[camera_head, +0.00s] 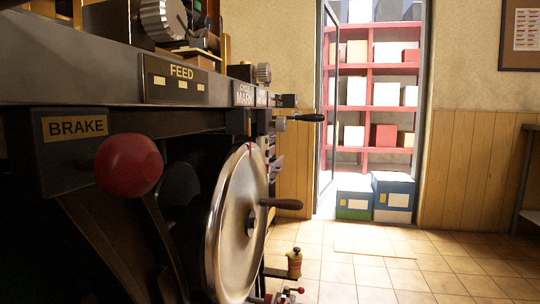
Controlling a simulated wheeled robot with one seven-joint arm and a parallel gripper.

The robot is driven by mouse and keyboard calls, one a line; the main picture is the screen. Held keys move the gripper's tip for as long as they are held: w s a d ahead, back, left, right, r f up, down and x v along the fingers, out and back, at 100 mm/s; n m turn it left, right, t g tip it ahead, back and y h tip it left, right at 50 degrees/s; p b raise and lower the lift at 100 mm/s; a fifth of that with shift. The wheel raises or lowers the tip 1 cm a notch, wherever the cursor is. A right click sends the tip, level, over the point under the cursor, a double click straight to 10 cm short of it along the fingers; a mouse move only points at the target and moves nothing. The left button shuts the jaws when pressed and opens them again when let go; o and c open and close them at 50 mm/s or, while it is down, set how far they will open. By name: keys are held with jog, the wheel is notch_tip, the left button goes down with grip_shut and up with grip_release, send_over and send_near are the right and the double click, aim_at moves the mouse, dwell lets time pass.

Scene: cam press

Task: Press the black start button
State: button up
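The dark press (110,90) fills the left side of the head view, seen at a steep angle along its front. I cannot make out a black start button on it. Its panels read "BRAKE" (75,126) and "FEED" (180,80), with another small panel (244,95) that seems to read "CYCLE MARK". A red ball knob (129,164) on a dark lever is close by, and a large metal handwheel (236,225) with a dark handle stands beyond it. My gripper is not in view.
A dark-handled lever (307,117) sticks out to the right from the press. A doorway behind shows red shelves (350,91) with boxes. Blue boxes (392,197) stand on the floor there. The tiled floor (430,270) right of the press is mostly clear. A dark-edged table shows at the far right.

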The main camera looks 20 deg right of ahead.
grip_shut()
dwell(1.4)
